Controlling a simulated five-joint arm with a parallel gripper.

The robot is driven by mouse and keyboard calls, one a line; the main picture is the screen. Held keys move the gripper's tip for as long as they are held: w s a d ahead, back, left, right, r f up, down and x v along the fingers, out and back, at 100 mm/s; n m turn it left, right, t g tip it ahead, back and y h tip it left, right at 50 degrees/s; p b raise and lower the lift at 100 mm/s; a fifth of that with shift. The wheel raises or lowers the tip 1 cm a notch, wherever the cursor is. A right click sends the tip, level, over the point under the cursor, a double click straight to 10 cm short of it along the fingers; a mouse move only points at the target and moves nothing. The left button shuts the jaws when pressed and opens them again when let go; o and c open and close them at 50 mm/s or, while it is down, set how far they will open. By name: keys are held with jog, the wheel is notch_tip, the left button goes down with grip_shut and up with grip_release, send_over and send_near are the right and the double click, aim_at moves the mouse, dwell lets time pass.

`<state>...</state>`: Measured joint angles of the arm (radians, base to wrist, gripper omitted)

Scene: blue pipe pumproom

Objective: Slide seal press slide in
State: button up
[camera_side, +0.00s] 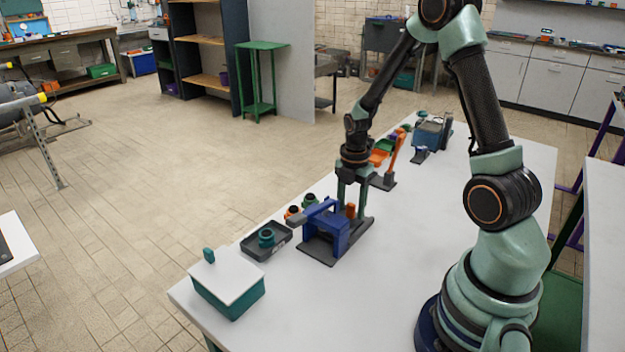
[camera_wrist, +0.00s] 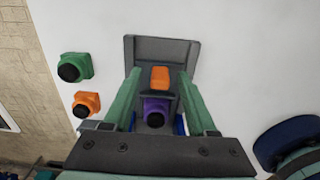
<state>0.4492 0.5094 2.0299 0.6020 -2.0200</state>
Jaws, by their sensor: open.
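The seal press (camera_side: 322,232) is a blue frame with a lever on a dark base, standing on the white table. Its grey slide (camera_wrist: 162,50) sticks out of the press on the side away from the wrist. An orange knob (camera_wrist: 160,77) stands on the slide and also shows in the side view (camera_side: 350,210). A purple piece with a black top (camera_wrist: 155,112) sits behind the knob, partly hidden. My gripper (camera_side: 352,206) is open, pointing down, with its green fingers (camera_wrist: 160,80) on either side of the knob. I cannot tell whether they touch it.
A green part (camera_wrist: 75,67) and an orange part (camera_wrist: 87,104) stand beside the press. A dark tray (camera_side: 252,252) with a teal part and a lidded teal box (camera_side: 230,292) stand nearer the front left. Other devices (camera_side: 430,135) stand farther back. The table's right side is mostly clear.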

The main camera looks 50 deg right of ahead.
grip_shut()
dwell(1.3)
